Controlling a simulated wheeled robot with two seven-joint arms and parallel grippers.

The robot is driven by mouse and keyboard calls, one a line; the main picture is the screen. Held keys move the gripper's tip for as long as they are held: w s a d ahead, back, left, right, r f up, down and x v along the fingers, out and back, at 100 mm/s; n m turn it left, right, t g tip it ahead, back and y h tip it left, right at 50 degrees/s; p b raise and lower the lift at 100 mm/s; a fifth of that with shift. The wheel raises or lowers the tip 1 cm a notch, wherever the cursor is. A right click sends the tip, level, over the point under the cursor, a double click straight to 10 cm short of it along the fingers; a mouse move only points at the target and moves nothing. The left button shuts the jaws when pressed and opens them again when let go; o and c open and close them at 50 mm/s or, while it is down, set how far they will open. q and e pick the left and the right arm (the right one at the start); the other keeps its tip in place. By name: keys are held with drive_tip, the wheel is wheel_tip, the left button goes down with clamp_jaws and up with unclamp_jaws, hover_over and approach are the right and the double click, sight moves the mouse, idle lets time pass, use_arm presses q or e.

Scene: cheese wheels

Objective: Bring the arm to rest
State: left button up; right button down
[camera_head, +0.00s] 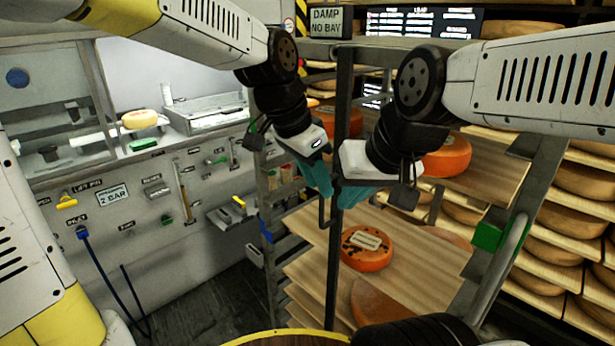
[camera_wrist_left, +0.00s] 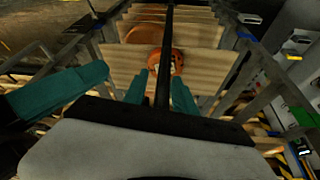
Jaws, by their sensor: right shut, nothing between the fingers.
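My left arm comes in from the upper left of the head view. Its gripper (camera_head: 318,180) points down beside a dark upright post of the rack. In the left wrist view its two teal fingers (camera_wrist_left: 160,88) are apart, with the dark post (camera_wrist_left: 166,50) showing in the gap; I cannot tell whether they touch it. My right arm comes in from the upper right. Its gripper (camera_head: 352,195) has teal fingertips beside the post, close to the left one. It is shut and empty, though its housing partly hides the fingers.
An orange cheese wheel (camera_head: 367,249) with a label lies on a wooden shelf board (camera_head: 425,270) below the grippers. Another orange wheel (camera_head: 447,157) sits higher right. Cheese shelves (camera_head: 560,245) fill the right. A tool wall (camera_head: 150,205) stands left, with open floor (camera_head: 205,300) before it.

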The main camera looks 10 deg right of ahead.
use_arm(q)
drive_tip(key=s+a+n+t, duration=0.1)
drive_tip(key=a+n, duration=0.3)
drive_tip(key=a, duration=0.4)
drive_tip(key=s+a+n+t+y, duration=0.1)
drive_tip(key=s+a+n, duration=0.3)
drive_tip(key=a, duration=0.4)
drive_tip(key=s+a+r+n+t, duration=0.1)
drive_tip(key=s+a+n+t, duration=0.1)
drive_tip(key=a, duration=0.6)
drive_tip(key=shift+s+a+n+y, duration=0.35)
drive_tip(key=shift+s+n, duration=0.4)
drive_tip(key=shift+n, duration=0.45)
drive_tip(key=shift+d, duration=0.1)
